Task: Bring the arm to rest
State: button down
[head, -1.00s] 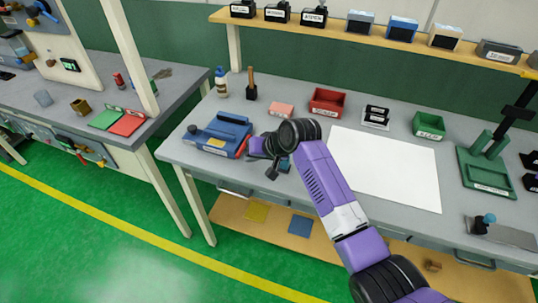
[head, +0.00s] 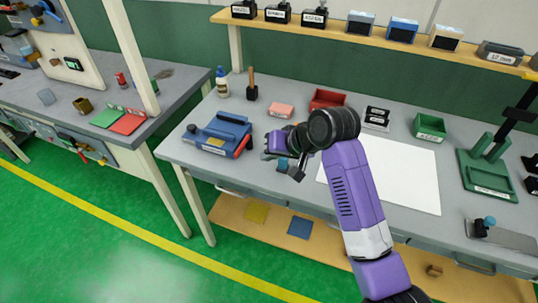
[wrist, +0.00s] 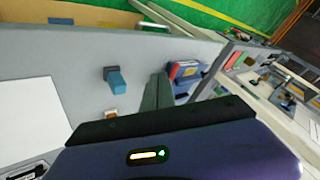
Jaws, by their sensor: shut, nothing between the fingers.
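My purple and black arm (head: 355,190) reaches over the grey workbench (head: 210,170) in the head view. My gripper (head: 269,153) is above the bench, to the right of the blue fixture. In the wrist view the dark fingers of my gripper (wrist: 158,92) lie together with nothing between them. The blue fixture (head: 218,133) with a red end is apart from the gripper; it also shows in the wrist view (wrist: 186,72). A small blue block (wrist: 116,82) on a dark piece stands on the bench, partly hidden by my arm in the head view.
A white sheet (head: 405,180) lies right of my arm. A green stand (head: 487,170) is at the right. A shelf (head: 375,33) runs above the back.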

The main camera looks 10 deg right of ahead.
dwell(0.5)
jog(key=w+d+r+t, duration=0.2)
jog(key=w+r+t, duration=0.2)
jog(key=r+t, duration=0.25)
jog(key=s+d+f+h, duration=0.1)
jog(key=s+d+f, duration=0.1)
jog(key=s, duration=1.5)
jog(key=s+d+f+t+h+b, duration=0.1)
jog(key=s+d+f+h, duration=0.1)
jog(key=s, duration=1.5)
jog(key=s+d+f+n+t+h, duration=0.1)
jog(key=s+d+f, duration=0.1)
jog(key=s, duration=1.5)
jog(key=shift+d+f+h+b, duration=0.3)
jog(key=shift+d+f+h, duration=0.1)
jog(key=shift+d, duration=0.5)
